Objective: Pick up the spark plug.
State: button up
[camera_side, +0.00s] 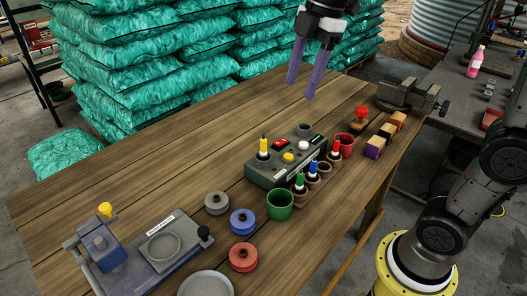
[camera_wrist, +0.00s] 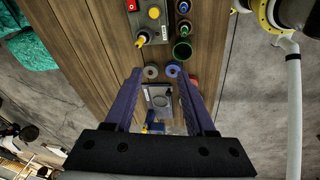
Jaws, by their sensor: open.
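Several small plug-like pieces with coloured tops stand upright on the bench: a yellow-topped one (camera_side: 263,146) in a grey-green box (camera_side: 262,174), and red-topped (camera_side: 336,147), blue-topped (camera_side: 313,169) and green-topped (camera_side: 299,181) ones in a low rack beside it. They look like spark plugs, but I cannot tell which one is meant. The wrist view also shows the yellow-topped piece (camera_wrist: 140,41) and the green-topped one (camera_wrist: 184,29). My gripper (camera_side: 300,89) is open and empty, high above the bench behind the box. Its two purple fingers (camera_wrist: 160,72) are wide apart.
A green cup (camera_side: 279,205) stands close before the rack, and a red cup (camera_side: 346,143) behind it. Grey, blue and red round pieces (camera_side: 242,222) lie nearer a blue-grey fixture (camera_side: 160,250). A vise (camera_side: 408,97) and wooden blocks sit at right. The bench's left side is clear.

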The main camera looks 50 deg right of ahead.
jog(key=g, duration=0.1)
send_near(263, 139)
notch_tip(263, 139, down, 5)
jog(key=shift+r, duration=0.1)
jog(key=shift+w+a+f, duration=0.15)
jog(key=shift+f, duration=0.9)
jog(key=shift+w+a+f, duration=0.15)
jog(key=shift+f, duration=0.95)
jog(key=shift+w+a+f, duration=0.15)
jog(key=shift+f, duration=0.9)
grip_shut()
